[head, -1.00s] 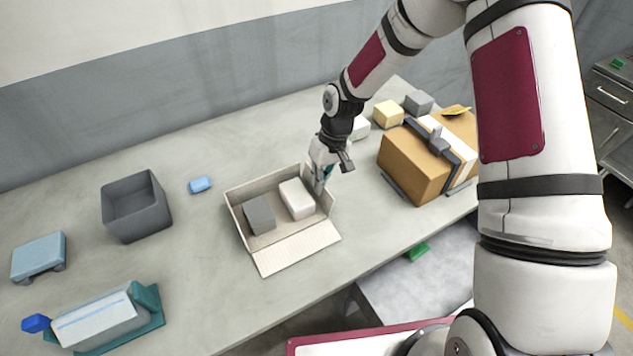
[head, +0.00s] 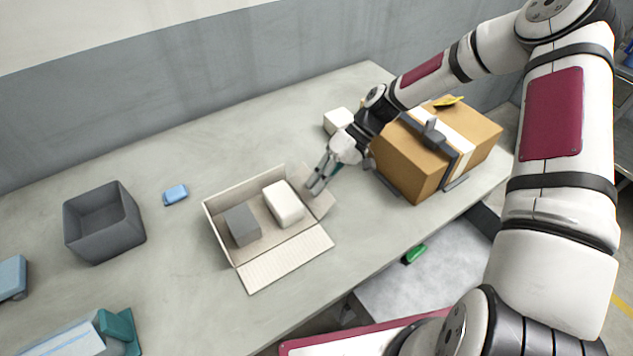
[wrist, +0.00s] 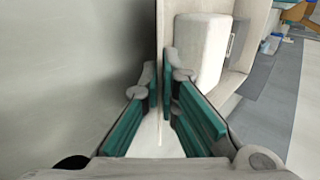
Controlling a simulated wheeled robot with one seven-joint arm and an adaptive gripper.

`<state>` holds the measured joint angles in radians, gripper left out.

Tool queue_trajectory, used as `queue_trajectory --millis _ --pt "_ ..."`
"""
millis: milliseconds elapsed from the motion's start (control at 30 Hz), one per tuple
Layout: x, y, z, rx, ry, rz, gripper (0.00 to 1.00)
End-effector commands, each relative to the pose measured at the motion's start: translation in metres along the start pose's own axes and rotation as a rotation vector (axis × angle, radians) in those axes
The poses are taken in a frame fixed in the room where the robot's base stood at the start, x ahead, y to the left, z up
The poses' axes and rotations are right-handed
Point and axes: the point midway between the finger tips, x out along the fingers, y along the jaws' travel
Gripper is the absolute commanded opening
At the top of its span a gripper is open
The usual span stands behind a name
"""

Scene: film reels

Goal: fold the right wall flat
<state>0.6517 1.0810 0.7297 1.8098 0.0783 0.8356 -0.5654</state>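The open box (head: 208,222) stands on the table with a grey block (head: 242,224) and a white block (head: 284,203) inside. The white block also shows in the wrist view (wrist: 200,50). The box's right wall (head: 319,204) leans outward to the right, partly behind my fingers. Its front wall (head: 285,258) lies folded down on the table. The back and left walls are upright. My gripper (head: 314,187) is at the right wall. In the wrist view, my teal-padded fingers (wrist: 160,80) are close together, one on each side of the wall's thin edge.
A brown carton (head: 405,165) with a dark strap stands just right of my gripper, and a pale block (head: 338,121) lies behind. A grey bin (head: 105,235) and a blue object (head: 175,195) are to the left. Bare table lies around the box.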

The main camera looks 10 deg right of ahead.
Motion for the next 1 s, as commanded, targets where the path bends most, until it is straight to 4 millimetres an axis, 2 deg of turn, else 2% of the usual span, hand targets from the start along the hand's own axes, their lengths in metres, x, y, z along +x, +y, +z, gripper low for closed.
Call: queue_trajectory --millis 467,500,533,800,1000 --pt "0.001 0.001 0.001 0.0 -0.003 -0.014 0.0" --pt "0.001 0.001 0.001 0.0 -0.003 -0.014 0.1" --pt "0.001 0.001 0.001 0.0 -0.003 -0.014 0.12" --pt "0.0 0.001 0.001 0.0 -0.002 -0.013 0.12" --pt "-0.014 0.002 0.0 0.0 0.001 -0.01 0.12"
